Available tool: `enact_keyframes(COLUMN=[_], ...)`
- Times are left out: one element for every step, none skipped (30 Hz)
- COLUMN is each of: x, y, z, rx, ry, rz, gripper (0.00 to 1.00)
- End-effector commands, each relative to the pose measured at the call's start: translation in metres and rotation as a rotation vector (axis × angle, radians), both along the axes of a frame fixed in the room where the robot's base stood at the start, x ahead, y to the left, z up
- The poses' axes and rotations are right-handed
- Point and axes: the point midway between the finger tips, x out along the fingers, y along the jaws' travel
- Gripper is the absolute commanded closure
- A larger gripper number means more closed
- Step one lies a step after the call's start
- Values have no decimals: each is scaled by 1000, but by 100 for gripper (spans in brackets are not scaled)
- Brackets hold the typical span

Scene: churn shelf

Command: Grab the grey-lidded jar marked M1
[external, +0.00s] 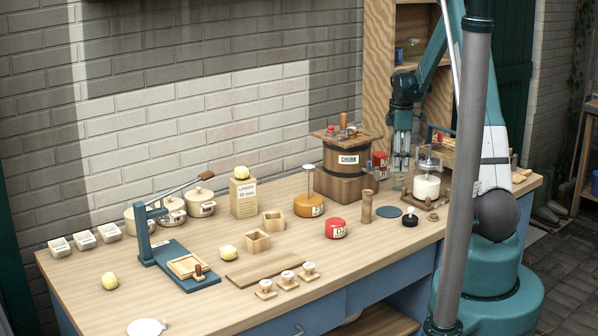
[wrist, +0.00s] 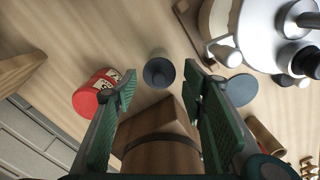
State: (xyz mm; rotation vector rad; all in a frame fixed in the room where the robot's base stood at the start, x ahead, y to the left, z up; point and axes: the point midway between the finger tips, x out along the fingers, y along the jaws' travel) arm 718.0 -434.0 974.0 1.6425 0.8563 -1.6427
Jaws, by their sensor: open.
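A small jar with a dark grey lid (wrist: 158,74) stands upright in the wrist view, seen from above between and beyond my fingertips. Its marking is not readable from here. My gripper (wrist: 161,84) is open, with its two green fingers on either side of the line to the jar and nothing between them. In the external view my gripper (external: 400,164) points down at the back right of the bench, just right of the churn. A small pale jar (external: 398,184) below it may be the same jar; its lid and label are too small to tell.
The wooden churn (external: 347,160) stands close to the gripper, and its wooden body (wrist: 160,132) fills the lower wrist view. A red labelled jar (wrist: 95,92) stands at the left. A blue disc (wrist: 241,90) and a white vessel (wrist: 218,22) lie to the right.

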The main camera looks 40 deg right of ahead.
Motion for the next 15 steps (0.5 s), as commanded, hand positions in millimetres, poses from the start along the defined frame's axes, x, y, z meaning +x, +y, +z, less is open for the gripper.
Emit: enact_keyframes(x=[0,0,0,0,0,0,0,0,0,0,0,0,0,0,0], y=[0,0,0,0,0,0,0,0,0,0,0,0,0,0,0], z=[0,0,0,0,0,0,0,0,-1,-2,-3,-5,-7,-10,-13], rx=[0,0,0,0,0,0,0,0,0,0,0,0,0,0,0], ry=[0,0,0,0,0,0,0,0,0,0,0,0,0,0,0], rz=[0,0,0,0,0,0,0,0,0,0,0,0,0,0,0], gripper=[58,58,58,58,58,58,58,58,58,58,58,58,58,58,58])
